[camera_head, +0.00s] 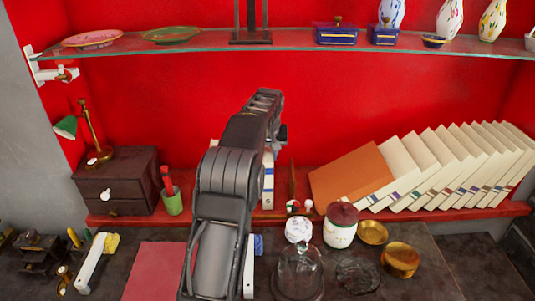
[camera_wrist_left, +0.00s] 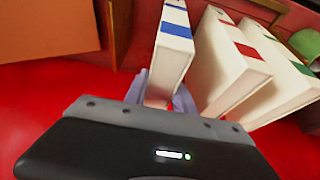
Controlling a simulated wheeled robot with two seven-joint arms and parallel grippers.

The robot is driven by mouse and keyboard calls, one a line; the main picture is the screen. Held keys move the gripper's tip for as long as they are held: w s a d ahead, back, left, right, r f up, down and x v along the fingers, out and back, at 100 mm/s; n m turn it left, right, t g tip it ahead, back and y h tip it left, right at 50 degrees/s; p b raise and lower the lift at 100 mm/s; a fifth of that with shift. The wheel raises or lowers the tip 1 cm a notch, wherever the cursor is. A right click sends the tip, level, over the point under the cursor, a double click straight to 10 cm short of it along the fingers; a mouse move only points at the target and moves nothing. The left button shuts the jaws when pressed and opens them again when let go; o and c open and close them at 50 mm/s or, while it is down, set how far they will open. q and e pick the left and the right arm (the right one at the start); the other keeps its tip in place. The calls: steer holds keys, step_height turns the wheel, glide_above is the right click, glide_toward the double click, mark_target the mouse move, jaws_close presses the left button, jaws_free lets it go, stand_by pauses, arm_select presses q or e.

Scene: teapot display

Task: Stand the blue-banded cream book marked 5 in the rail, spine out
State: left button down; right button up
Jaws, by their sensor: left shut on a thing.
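The blue-banded cream book (camera_wrist_left: 172,48) stands between the two fingers of my left gripper (camera_wrist_left: 163,95), which is shut on it. Its number cannot be read. In the head view a narrow strip of this book (camera_head: 268,188) shows just right of my left arm, on the red shelf; the arm hides the rest and the gripper. In the wrist view a red-banded cream book (camera_wrist_left: 232,70) and a green-banded one (camera_wrist_left: 285,70) stand beside it. I cannot make out the rail clearly. My right gripper is not in view.
An orange book (camera_head: 352,174) leans on a row of tilted cream books (camera_head: 440,170) at right. A thin brown upright (camera_head: 291,182) stands between. A green cup (camera_head: 172,203) and dark drawer box (camera_head: 118,180) are at left. A glass dome (camera_head: 298,272) and jar (camera_head: 341,228) stand in front.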

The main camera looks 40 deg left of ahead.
arm_select(q)
steer(key=c, duration=1.2)
jaws_free()
steer(key=shift+o, duration=1.2)
steer(key=shift+f, duration=0.1)
steer(key=shift+b+v, duration=0.85)
steer(key=shift+v, duration=3.15)
